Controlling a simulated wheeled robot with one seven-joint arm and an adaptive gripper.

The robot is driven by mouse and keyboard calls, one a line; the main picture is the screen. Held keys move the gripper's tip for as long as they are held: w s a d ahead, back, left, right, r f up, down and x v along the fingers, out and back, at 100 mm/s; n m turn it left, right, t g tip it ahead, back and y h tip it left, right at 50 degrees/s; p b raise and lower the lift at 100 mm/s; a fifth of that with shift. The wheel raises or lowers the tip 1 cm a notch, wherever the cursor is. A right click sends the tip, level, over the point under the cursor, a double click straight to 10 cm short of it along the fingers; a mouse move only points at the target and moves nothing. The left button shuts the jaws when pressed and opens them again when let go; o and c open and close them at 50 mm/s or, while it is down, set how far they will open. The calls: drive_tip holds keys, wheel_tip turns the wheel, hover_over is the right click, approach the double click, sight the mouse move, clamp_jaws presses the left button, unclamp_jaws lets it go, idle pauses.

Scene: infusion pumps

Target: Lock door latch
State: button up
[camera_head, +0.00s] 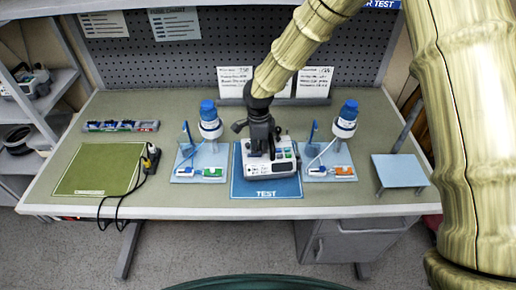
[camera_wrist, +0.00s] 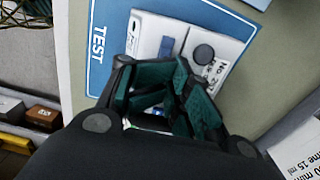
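The white infusion pump (camera_head: 271,160) sits on the blue TEST mat (camera_head: 264,187) at the middle of the bench. In the wrist view the pump (camera_wrist: 142,33) shows a round grey knob (camera_wrist: 203,54), a small dark blue part (camera_wrist: 166,47) and a printed label. I cannot tell whether either part is the door latch. My gripper (camera_head: 257,139) is over the pump, pointing down. Its dark fingers with green pads (camera_wrist: 153,88) cover part of the pump in the wrist view. I cannot tell whether they touch it, nor whether they are open or shut.
A stand with a blue-capped bottle (camera_head: 210,121) is left of the pump, another bottle (camera_head: 345,121) right. A green mat (camera_head: 97,170) with a black cable lies at left. A light blue stand (camera_head: 400,171) is at right. Two papers stand behind the pump.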

wheel_tip(320, 180, up, 12)
drive_tip(key=p, duration=0.7)
drive_tip(key=shift+r, duration=0.2)
idle(1.1)
idle(0.6)
wheel_tip(320, 180, up, 12)
hover_over(259, 151)
drive_tip(key=shift+w, duration=0.1)
idle(0.4)
